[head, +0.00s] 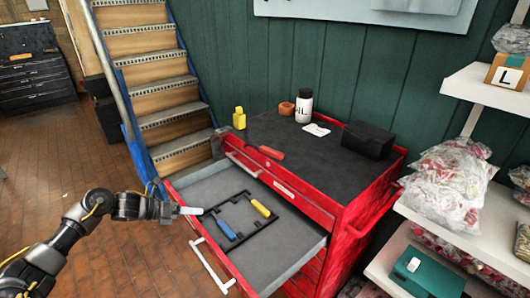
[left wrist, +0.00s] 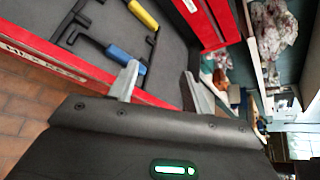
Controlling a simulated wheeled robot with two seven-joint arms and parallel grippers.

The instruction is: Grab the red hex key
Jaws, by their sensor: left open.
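A short red handle-like piece (head: 271,152) lies at the front edge of the cabinet top; I cannot make out a shaft on it or confirm it is the red hex key. In the open drawer (head: 205,190) lie black angled bars with a blue handle (head: 226,230) and a yellow handle (head: 260,208). Both also show in the left wrist view, blue (left wrist: 118,52) and yellow (left wrist: 143,14). My left gripper (head: 192,211) is open and empty at the drawer's left edge, left of the blue handle; its fingers show in the left wrist view (left wrist: 160,85). My right gripper is not in view.
The red cabinet (head: 345,215) carries a black box (head: 367,140), a white bottle (head: 304,106), an orange item (head: 286,108) and a yellow bottle (head: 239,118). White shelves (head: 470,240) with bagged goods stand at the right. Stairs (head: 165,90) rise behind. The drawer front has a long handle (head: 210,266).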

